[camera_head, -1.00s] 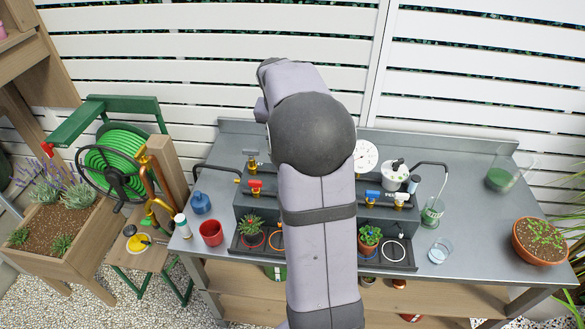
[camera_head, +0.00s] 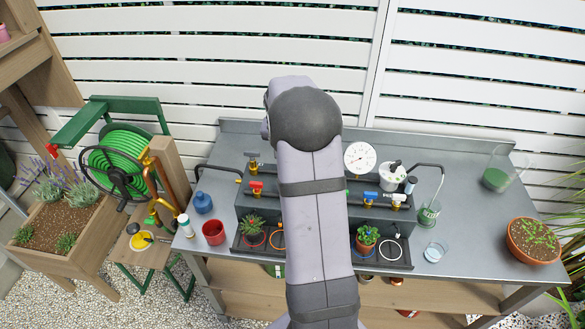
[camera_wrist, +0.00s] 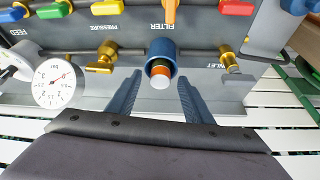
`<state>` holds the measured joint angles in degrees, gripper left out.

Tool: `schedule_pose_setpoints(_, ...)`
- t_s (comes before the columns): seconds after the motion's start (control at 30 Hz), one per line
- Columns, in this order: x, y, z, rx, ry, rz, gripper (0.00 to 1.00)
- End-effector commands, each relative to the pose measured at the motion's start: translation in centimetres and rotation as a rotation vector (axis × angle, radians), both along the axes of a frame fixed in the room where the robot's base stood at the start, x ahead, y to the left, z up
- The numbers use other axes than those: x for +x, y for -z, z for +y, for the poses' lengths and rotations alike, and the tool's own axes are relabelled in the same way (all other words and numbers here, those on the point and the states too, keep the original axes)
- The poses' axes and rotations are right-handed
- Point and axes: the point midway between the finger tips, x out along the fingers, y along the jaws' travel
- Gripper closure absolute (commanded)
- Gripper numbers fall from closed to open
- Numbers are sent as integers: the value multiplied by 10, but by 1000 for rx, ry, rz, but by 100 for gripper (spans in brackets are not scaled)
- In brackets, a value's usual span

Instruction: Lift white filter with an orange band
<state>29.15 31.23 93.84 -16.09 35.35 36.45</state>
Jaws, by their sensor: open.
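The white filter with an orange band (camera_wrist: 160,80) shows end-on in the wrist view, seated inside a blue collar (camera_wrist: 161,50) under the FILTER label. Its white end faces me and the orange band sits just behind it. My gripper (camera_wrist: 158,82) is open, with one dark blue finger on each side of the filter. Gaps show between the fingers and the filter, so I see no contact. In the head view, my arm hides the filter and the gripper.
Brass valves (camera_wrist: 104,57) (camera_wrist: 229,61) flank the filter, and a pressure gauge (camera_wrist: 54,83) stands at left. Coloured levers (camera_wrist: 104,7) line the grey panel.

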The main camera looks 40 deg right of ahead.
Motion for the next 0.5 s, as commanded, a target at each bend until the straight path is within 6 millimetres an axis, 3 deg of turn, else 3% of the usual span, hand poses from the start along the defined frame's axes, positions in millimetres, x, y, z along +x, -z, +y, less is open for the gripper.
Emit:
schedule_pose_setpoints(0.1, 0, 0, 0, 0, 0, 0, 56)
schedule_pose_setpoints(0.3, 0, 0, 0, 0, 0, 0, 100)
schedule_pose_setpoints(0.5, 0, 0, 0, 0, 0, 0, 100)
